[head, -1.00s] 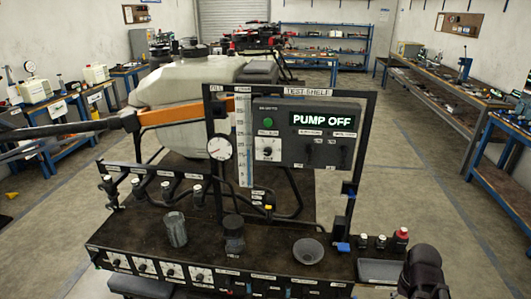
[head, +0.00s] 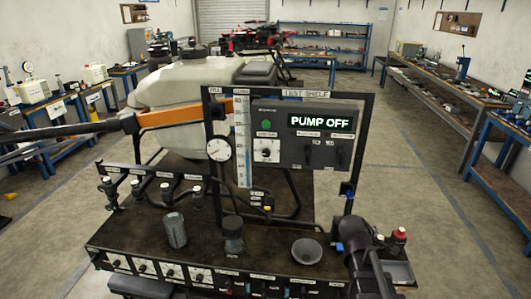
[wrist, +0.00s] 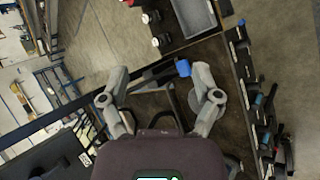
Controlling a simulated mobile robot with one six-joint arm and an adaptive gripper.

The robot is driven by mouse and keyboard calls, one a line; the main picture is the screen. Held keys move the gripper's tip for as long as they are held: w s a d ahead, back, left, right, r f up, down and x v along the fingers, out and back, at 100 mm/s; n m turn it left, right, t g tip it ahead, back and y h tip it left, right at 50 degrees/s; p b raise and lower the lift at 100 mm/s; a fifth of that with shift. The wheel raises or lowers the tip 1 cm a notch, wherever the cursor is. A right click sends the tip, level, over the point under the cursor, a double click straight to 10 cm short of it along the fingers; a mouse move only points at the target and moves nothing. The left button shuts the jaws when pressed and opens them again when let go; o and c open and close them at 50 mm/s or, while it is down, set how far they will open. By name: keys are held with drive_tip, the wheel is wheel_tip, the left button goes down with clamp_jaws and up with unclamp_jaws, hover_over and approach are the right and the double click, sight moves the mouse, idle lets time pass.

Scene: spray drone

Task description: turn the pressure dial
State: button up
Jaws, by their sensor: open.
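The control panel (head: 307,135) stands upright on the test shelf and its screen reads PUMP OFF. A dial with a white face and a dark knob (head: 266,150), probably the pressure dial, is at the panel's left; its label is too small to read. My arm comes in from the lower right of the head view, below and to the right of the panel; its fingertips cannot be made out there. In the wrist view my gripper (wrist: 160,74) is open, with nothing held. The dial cannot be made out in the wrist view.
A round gauge (head: 219,149) and a tall scale (head: 242,140) are left of the panel. A cup (head: 175,230), a dark fitting (head: 232,235) and a funnel (head: 307,251) stand on the bench. A blue part (wrist: 183,68) shows between my fingers, apart from them.

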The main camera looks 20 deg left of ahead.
drive_tip(key=w+a+r+n+t, duration=0.45)
drive_tip(key=a+n, duration=0.35)
drive_tip(key=a, duration=0.3)
drive_tip(key=n+t+y+p, duration=0.2)
drive_tip(key=n+t+y, duration=0.55)
drive_tip(key=n, duration=1.25)
approach(265, 153)
drive_tip(key=s+d+r+g+y, duration=0.1)
drive_tip(key=s+d+g+y, duration=0.1)
drive_tip(key=s, duration=0.1)
drive_tip(key=shift+s, duration=0.15)
drive_tip(key=x, duration=1.4)
drive_tip(key=shift+d+r, duration=0.2)
